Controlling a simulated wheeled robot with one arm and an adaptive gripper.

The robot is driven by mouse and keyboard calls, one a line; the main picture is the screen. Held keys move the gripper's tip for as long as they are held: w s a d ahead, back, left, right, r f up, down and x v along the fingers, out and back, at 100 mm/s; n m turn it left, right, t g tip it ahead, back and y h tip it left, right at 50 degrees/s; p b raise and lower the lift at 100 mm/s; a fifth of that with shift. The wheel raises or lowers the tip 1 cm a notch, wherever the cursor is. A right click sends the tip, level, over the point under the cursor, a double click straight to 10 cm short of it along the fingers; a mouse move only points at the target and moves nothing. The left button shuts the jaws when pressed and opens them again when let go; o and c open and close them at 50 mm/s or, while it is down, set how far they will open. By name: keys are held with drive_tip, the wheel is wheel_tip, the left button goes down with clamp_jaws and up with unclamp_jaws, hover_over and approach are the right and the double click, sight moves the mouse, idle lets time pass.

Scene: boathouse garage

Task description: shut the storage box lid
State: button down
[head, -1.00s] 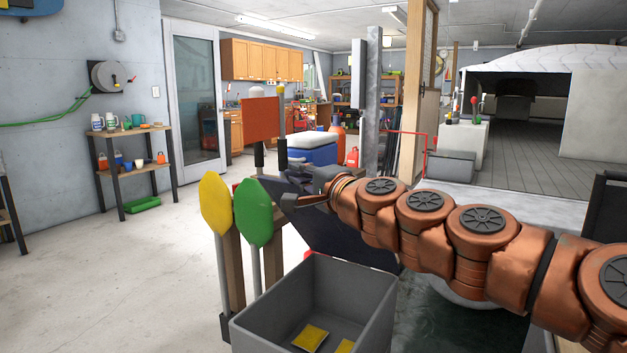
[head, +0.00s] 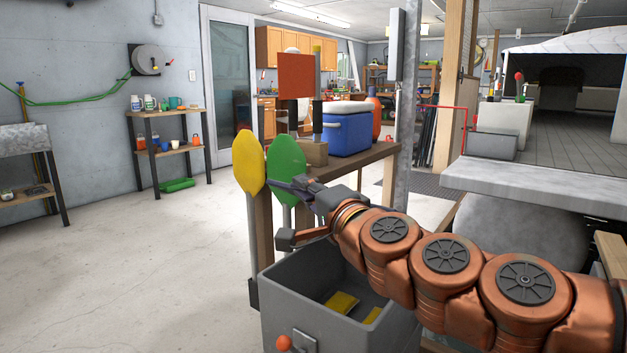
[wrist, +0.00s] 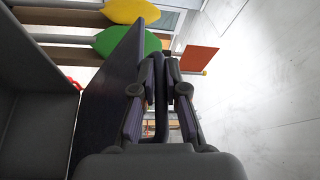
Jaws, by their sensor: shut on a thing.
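The grey storage box (head: 285,295) stands open at the bottom of the head view, with yellow pieces inside. In the wrist view its grey interior (wrist: 35,125) is at the left. The dark lid (wrist: 103,100) stands raised at the box edge there, just left of my fingers. In the head view my arm hides most or all of the lid. My gripper (head: 288,212) is above the box's far left part. In the wrist view my gripper (wrist: 163,88) has its fingers around a dark bar, which looks like the lid's handle.
A yellow paddle (head: 249,160) and a green paddle (head: 286,158) stand upright close behind the box. A wooden bench (head: 370,160) carries a blue cooler (head: 348,132). An orange knob (head: 284,343) is on the box front. The floor at left is clear.

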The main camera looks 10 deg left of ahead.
drive_tip(key=shift+s+a+f, duration=0.15)
drive_tip(key=shift+s+f, duration=0.1)
drive_tip(key=shift+f, duration=0.3)
drive_tip(key=c, duration=1.5)
unclamp_jaws()
drive_tip(key=shift+w, duration=0.1)
drive_tip(key=shift+v, duration=6.05)
drive_tip(key=shift+r, duration=0.15)
